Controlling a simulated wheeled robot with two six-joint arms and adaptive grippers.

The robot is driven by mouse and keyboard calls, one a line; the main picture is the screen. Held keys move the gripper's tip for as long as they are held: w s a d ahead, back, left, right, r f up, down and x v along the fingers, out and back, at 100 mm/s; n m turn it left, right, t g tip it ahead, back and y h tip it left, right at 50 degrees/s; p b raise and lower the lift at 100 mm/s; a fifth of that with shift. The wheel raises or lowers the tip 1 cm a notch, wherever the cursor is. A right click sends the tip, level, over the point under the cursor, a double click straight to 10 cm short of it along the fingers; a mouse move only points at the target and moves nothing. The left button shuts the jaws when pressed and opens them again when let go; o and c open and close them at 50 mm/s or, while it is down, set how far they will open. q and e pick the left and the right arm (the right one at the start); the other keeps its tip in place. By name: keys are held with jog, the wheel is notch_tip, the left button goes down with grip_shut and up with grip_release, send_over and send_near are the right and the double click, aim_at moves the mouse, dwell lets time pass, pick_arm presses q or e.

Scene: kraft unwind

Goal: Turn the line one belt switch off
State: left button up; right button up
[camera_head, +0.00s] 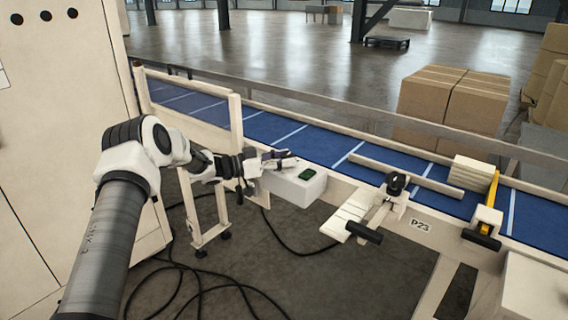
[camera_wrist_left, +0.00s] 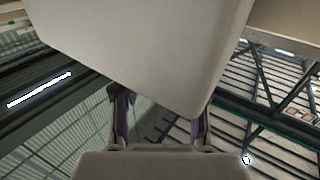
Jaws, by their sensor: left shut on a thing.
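The belt switch appears to be the white box (camera_head: 295,186) with a dark green-lit piece (camera_head: 307,174) on its top, at the near side of the blue belt in the head view. My left gripper (camera_head: 284,158) is at the box's left end, its fingers at the top edge. In the left wrist view a large pale block (camera_wrist_left: 150,50), apparently the same box, fills the upper middle. My left fingers (camera_wrist_left: 160,118) stand apart at its lower edge, shut on it. The exact contact is hidden. My right gripper is not in view.
The blue belt (camera_head: 322,145) runs behind the box between pale rails. A clamp with a black knob (camera_head: 397,184) and a yellow-marked post (camera_head: 490,200) stand to the right. Cardboard boxes (camera_head: 430,93) stand beyond. A tall pale cabinet (camera_head: 60,120) is at left; cables lie on the floor.

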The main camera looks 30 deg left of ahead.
pick_arm(q)
jog(key=shift+w+a+m+g+h+b, duration=0.15)
jog(key=shift+m+g+h+b, duration=0.4)
jog(key=shift+m+g+h, duration=0.45)
jog(key=shift+h, duration=0.3)
jog(key=shift+r+g, duration=0.15)
jog(key=shift+g, duration=0.15)
jog(key=o, duration=1.2)
jog(key=shift+c, duration=0.2)
jog(key=v, duration=1.2)
jog(key=shift+w, duration=0.1)
